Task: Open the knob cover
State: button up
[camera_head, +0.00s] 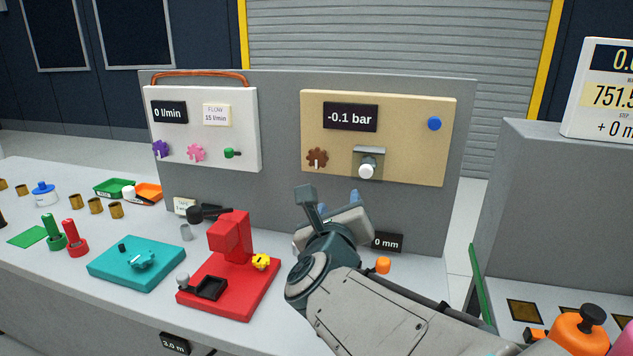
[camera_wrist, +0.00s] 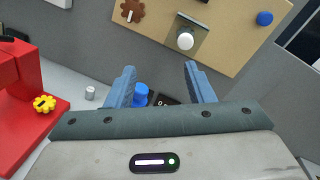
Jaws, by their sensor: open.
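The knob cover (camera_head: 369,153) is a small grey, box-like piece on the tan panel (camera_head: 420,165), with a white round knob (camera_head: 366,171) at its lower front. In the wrist view the cover (camera_wrist: 190,24) and white knob (camera_wrist: 185,41) are above and beyond the fingertips. Whether the cover is hinged cannot be told. My gripper (camera_head: 352,198) is below the panel in the head view. Its two blue fingers (camera_wrist: 158,70) are apart with nothing between them, and they do not touch the cover.
The tan panel also bears a brown knob (camera_head: 317,158), a blue button (camera_head: 434,123) and a "-0.1 bar" display (camera_head: 350,117). A red stand (camera_head: 232,290) is left of my arm. An orange piece (camera_head: 383,265) is on the bench. A blue piece (camera_wrist: 141,93) is beyond the left finger.

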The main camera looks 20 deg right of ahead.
aim_at(365, 173)
jog(key=w+d+m, duration=0.1)
jog(key=w+d, duration=0.2)
jog(key=w+d+m+h, duration=0.1)
jog(key=w+d, duration=0.2)
jog(key=w+d+m+h+p, duration=0.1)
jog(key=w+d+m, duration=0.1)
jog(key=w+d, duration=0.2)
jog(key=shift+w+r+g, duration=0.1)
jog(key=shift+r+g, duration=0.1)
jog(key=shift+g, duration=0.1)
